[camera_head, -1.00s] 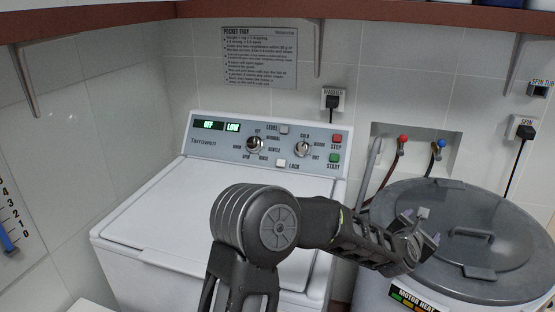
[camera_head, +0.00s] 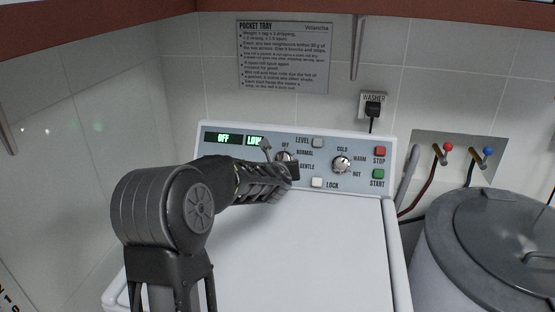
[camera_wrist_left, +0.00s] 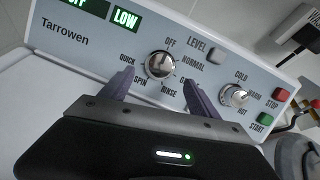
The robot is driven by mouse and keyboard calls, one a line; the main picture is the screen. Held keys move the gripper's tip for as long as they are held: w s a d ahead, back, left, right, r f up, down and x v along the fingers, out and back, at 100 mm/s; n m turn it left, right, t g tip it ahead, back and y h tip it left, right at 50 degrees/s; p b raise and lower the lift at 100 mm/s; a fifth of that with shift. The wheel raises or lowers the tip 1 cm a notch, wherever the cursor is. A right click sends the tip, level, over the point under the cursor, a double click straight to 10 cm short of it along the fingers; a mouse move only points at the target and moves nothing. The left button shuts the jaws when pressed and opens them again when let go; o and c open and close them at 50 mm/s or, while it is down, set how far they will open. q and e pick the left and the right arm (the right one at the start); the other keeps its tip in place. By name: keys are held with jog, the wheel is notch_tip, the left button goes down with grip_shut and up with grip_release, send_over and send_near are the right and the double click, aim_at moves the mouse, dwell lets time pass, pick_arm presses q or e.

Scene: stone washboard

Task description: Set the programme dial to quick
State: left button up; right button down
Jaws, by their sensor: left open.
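The programme dial (camera_head: 284,155) is a round silver knob on the washer's panel, partly hidden by my left gripper in the head view. In the left wrist view the dial (camera_wrist_left: 160,65) shows clearly, ringed by OFF, NORMAL, RINSE, SPIN, QUICK and a partly covered label. QUICK is at its left. The display (camera_head: 235,139) reads OFF and LOW. My left gripper (camera_head: 281,157) is open at the panel. In the left wrist view its two fingers (camera_wrist_left: 158,78) stand on either side of the dial's lower part. I cannot tell whether they touch it. My right gripper is not in view.
A second dial (camera_head: 342,164) for temperature sits to the right, with red STOP (camera_head: 379,151) and green START (camera_head: 378,174) buttons beyond. LEVEL (camera_head: 318,142) and LOCK (camera_head: 317,182) buttons lie between the dials. A grey-lidded tub (camera_head: 490,235) stands at the right.

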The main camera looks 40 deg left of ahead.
aim_at(283, 156)
pick_arm(q)
jog(key=shift+p+x, duration=0.55)
jog(key=shift+x, duration=3.4)
jog(key=shift+d, duration=0.1)
jog(key=shift+c, duration=0.2)
